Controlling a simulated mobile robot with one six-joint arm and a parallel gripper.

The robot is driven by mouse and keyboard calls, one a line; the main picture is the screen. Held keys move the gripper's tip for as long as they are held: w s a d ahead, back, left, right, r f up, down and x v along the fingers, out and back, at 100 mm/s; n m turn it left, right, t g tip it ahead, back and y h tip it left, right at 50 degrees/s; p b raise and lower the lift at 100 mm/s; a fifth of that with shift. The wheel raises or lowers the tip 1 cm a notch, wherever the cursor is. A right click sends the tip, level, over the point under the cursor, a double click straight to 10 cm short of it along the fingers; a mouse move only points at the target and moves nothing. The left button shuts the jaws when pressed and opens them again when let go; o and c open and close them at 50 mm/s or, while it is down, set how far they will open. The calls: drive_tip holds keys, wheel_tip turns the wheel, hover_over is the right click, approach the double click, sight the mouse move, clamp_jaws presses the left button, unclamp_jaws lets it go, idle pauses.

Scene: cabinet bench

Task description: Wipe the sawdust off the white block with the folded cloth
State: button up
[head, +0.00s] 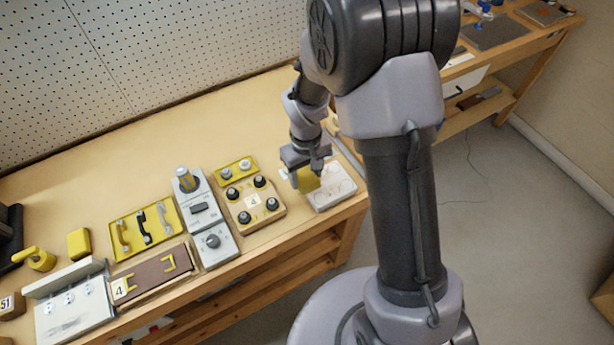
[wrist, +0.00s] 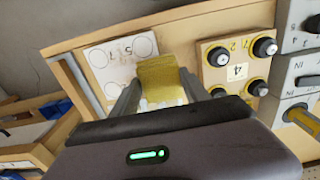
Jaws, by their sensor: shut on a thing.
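The white block (head: 333,189) lies flat near the front edge of the bench, at its right part. It also shows in the wrist view (wrist: 113,57), with drawn circles and figures on its top. The folded cloth (head: 307,180) is yellow and sits at the block's left side in the head view. In the wrist view the cloth (wrist: 160,77) stands between the two fingers. My gripper (head: 306,172) is shut on it and points down. The cloth overlaps the block's edge in the picture; I cannot tell whether it touches the top. I cannot make out the sawdust clearly.
A board with black knobs (head: 254,202) stands close left of the block. Further left are a grey switch panel (head: 205,215), a yellow tray with handles (head: 145,226) and a brown board (head: 152,274). A pegboard wall (head: 150,60) stands behind. The bench behind the block is clear.

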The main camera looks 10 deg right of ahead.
sight(305, 178)
drive_tip(key=shift+r+p, duration=1.8)
drive_tip(key=shift+r, duration=0.8)
drive_tip(key=shift+a+f, duration=0.1)
drive_tip(key=shift+a, duration=0.05)
